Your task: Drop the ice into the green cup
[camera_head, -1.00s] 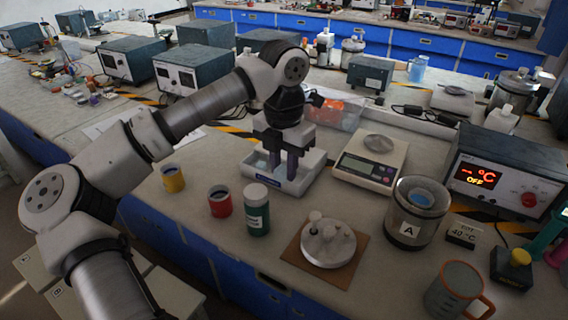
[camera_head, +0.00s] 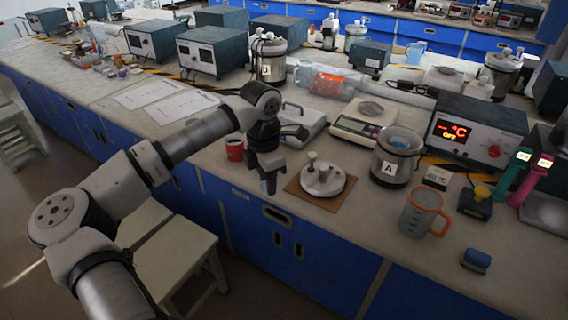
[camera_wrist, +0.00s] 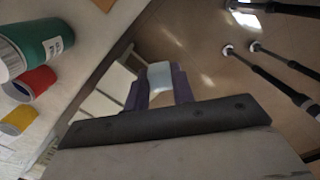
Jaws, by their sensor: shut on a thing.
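My gripper (camera_head: 268,184) is at the front edge of the bench, pointing down. In the wrist view its purple fingers (camera_wrist: 160,88) are shut on a pale, translucent block of ice (camera_wrist: 160,76), with floor and a stool below it. A green container with a white top (camera_wrist: 48,42) stands on the bench at the upper left of the wrist view, apart from the fingers. It is hidden behind my arm in the head view. I cannot see inside it.
A red cup (camera_head: 235,149) and a yellow cup (camera_wrist: 18,120) stand near the green container. A round metal holder (camera_head: 323,180) sits on a brown board to the right. A white tray (camera_head: 302,125), a scale (camera_head: 365,118) and a metal pot (camera_head: 396,160) stand behind.

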